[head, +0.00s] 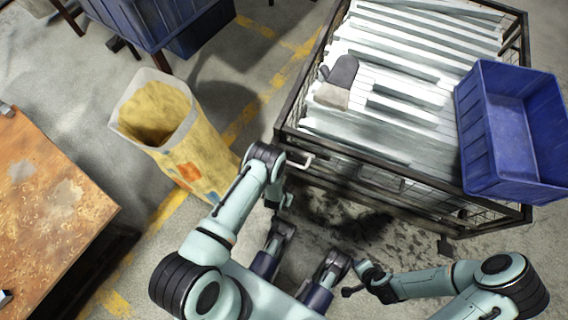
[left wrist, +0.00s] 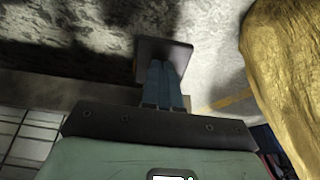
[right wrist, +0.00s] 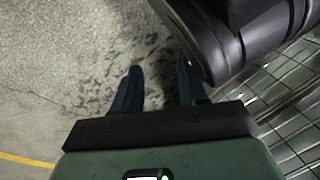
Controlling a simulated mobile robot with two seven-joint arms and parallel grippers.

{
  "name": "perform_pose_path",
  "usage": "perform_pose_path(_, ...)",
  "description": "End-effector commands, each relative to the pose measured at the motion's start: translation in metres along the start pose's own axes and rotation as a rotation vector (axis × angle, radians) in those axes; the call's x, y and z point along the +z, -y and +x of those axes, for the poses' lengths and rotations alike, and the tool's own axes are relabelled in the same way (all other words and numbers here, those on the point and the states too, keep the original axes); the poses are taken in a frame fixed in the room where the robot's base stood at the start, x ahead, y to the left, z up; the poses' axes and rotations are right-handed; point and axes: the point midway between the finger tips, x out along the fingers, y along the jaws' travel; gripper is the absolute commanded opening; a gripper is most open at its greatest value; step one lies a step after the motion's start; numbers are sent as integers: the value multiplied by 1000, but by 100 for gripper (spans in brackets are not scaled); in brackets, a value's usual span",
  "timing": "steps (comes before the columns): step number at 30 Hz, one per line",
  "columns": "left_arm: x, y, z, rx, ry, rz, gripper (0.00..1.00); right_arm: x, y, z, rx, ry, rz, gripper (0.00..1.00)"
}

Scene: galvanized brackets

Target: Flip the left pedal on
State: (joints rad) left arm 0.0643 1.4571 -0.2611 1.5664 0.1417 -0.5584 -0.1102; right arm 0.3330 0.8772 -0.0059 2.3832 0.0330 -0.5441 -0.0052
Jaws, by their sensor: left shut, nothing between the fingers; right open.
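The left pedal (left wrist: 148,48) is a small dark flat plate in the left wrist view, just past my left fingertips. My left gripper (left wrist: 165,65) is shut and empty, and its fingers overlap the plate in the picture; I cannot tell whether they touch it. In the head view my left arm reaches down at the wire cart's (head: 284,128) near left corner and hides the left pedal. A similar dark pedal (head: 445,245) shows below the cart's near right side. My right gripper (right wrist: 160,75) is open and empty above the floor, away from both pedals.
The cart holds pale metal strips, a grey mitt (head: 340,78) and a blue bin (head: 485,135). A yellow sack (head: 195,150) stands close left of my left arm. A rusty table (head: 50,185) is at far left. Dark stains mark the floor before the cart.

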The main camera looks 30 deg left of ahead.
Motion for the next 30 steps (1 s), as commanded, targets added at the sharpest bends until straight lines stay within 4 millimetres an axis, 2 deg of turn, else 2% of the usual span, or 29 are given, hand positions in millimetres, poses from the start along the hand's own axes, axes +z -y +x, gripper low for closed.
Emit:
perform_pose_path(14, 3, -1, 4, 0, -1, 0, 0, 4, -4, 3, 7, 15, 5, 43)
perform_pose_path(22, 10, -1, 23, 0, 1, 0, 0, 31, -26, 22, 47, 106, 30, 43)
perform_pose_path(30, 11, 0, 24, 0, 2, 0, 0, 32, -26, 21, 49, 109, 31, 43)
